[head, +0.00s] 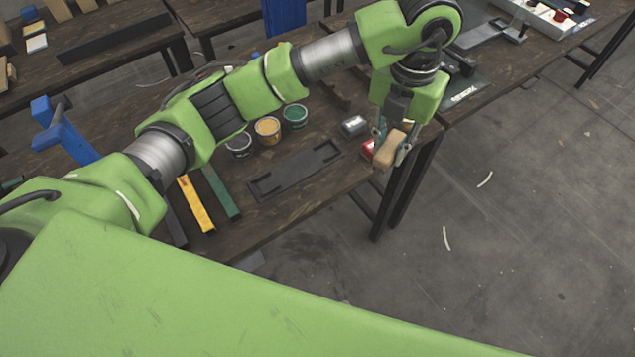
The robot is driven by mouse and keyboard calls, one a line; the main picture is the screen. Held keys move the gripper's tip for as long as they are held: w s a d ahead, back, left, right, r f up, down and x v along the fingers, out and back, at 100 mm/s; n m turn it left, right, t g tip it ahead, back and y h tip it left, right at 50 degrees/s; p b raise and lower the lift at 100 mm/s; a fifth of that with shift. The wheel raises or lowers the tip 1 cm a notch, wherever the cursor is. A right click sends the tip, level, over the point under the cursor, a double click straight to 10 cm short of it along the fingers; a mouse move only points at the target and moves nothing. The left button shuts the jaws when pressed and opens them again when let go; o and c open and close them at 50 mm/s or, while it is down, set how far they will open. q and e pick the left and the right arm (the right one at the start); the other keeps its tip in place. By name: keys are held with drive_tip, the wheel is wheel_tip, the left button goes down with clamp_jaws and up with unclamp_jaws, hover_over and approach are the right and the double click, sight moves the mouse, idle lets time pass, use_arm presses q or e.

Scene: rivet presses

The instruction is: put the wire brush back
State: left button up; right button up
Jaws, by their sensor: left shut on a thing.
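My left gripper (393,143) hangs from the arm at the table's right end. It is shut on a tan, block-shaped wooden piece that looks like the wire brush (390,151); I see no bristles from here. The brush is near the table's front right edge, and I cannot tell its height above the table. My right gripper is not in view.
A small red thing (368,148) is right beside the brush, with a grey metal-topped item (354,126) behind. Yellow (197,207) and green (222,195) bars lie left.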

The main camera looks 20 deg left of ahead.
use_arm(q)
drive_tip(key=p, duration=0.3)
approach(316, 191)
drive_tip(key=d+r, duration=0.3)
drive_tip(key=d, duration=0.1)
drive_tip(key=a+f, duration=0.2)
drive_tip(key=f, duration=0.1)
drive_tip(key=a+f+p, duration=0.1)
drive_tip(key=shift+f, duration=0.2)
drive_tip(key=shift+a+f, duration=0.35)
drive_tip(key=shift+f, duration=0.2)
drive_tip(key=f+p, duration=0.1)
drive_tip(key=f, duration=0.2)
drive_tip(key=shift+s+a+p, duration=0.15)
drive_tip(key=shift+a+p, duration=0.05)
drive_tip(key=shift+p, duration=0.2)
drive_tip(key=shift+f, duration=0.3)
drive_tip(key=shift+f, duration=0.1)
